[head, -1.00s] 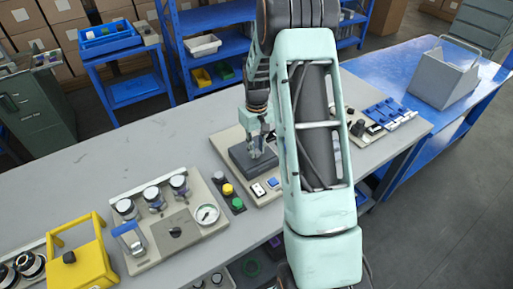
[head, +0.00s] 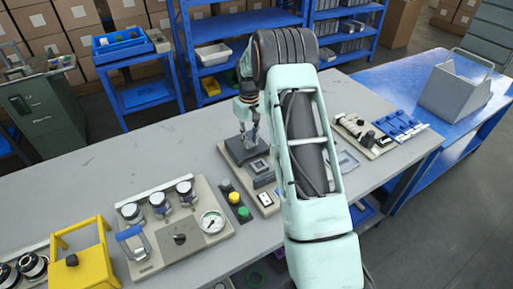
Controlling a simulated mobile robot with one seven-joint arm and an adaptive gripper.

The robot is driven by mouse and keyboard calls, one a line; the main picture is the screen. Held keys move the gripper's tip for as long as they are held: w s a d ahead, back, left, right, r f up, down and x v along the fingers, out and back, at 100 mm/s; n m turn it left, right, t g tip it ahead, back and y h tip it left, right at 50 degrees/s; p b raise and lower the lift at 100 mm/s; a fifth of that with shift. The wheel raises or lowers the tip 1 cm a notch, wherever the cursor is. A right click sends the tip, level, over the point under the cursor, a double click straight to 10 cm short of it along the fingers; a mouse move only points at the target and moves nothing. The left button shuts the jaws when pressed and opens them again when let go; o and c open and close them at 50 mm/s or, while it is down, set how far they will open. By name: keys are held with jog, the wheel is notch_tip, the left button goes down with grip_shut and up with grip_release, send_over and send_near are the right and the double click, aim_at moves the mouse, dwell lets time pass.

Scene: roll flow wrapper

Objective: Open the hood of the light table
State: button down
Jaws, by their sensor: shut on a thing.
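The light table is a beige panel (head: 228,157) in the middle of the grey bench, with a dark grey hood (head: 236,151) toward its back. In front of the hood, a small light square in a dark frame (head: 259,166) is uncovered. The hood looks tilted up toward the back, though its exact angle is hard to tell. My gripper (head: 249,143) points down at the hood and is shut on it, apparently at its handle, which the fingers hide. My arm covers the panel's right side.
Left of it are green, yellow and black buttons (head: 234,198), a gauge panel (head: 180,256) and a yellow frame box (head: 90,265). To the right are a blue-trayed fixture (head: 402,125) and a grey bin (head: 456,88). The bench's back left is clear.

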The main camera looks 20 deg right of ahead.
jog(key=shift+w+a, duration=0.15)
jog(key=shift+w, duration=0.6)
jog(key=shift+w+a, duration=0.15)
jog(key=shift+w, duration=0.6)
jog(key=c, duration=1.8)
grip_release()
jog(key=shift+o, duration=0.2)
notch_tip(320, 180, up, 12)
